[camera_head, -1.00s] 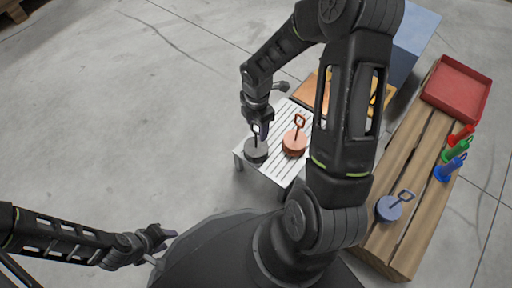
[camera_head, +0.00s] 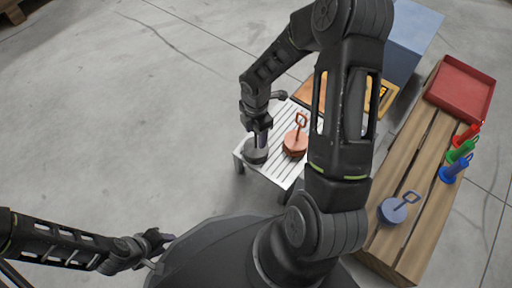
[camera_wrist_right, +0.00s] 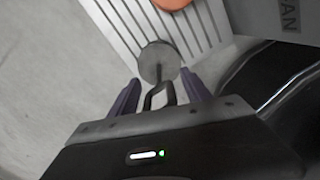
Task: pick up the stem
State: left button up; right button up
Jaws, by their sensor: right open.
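A dark grey disc (camera_head: 255,153) with an upright stem stands on the white slatted table (camera_head: 273,172). The stem's loop handle (camera_wrist_right: 160,96) shows in the right wrist view, with the disc (camera_wrist_right: 158,60) beyond it. My right gripper (camera_head: 262,138) is over this disc in the head view and hides most of the stem. In the wrist view the right gripper (camera_wrist_right: 160,97) is open, one finger on each side of the loop; I cannot tell whether they touch it. My left gripper (camera_head: 166,240) is low at the left, away from the table; its jaws are too small to read.
An orange disc with a loop stem (camera_head: 295,143) stands close right of the grey one. A wooden bench (camera_head: 405,235) holds a blue-grey disc (camera_head: 392,211), red, green and blue pieces (camera_head: 460,151) and a red tray (camera_head: 462,88). A blue box (camera_head: 412,35) stands behind.

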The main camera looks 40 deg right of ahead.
jog(key=shift+c, duration=0.3)
grip_shut()
dwell(0.4)
dwell(0.8)
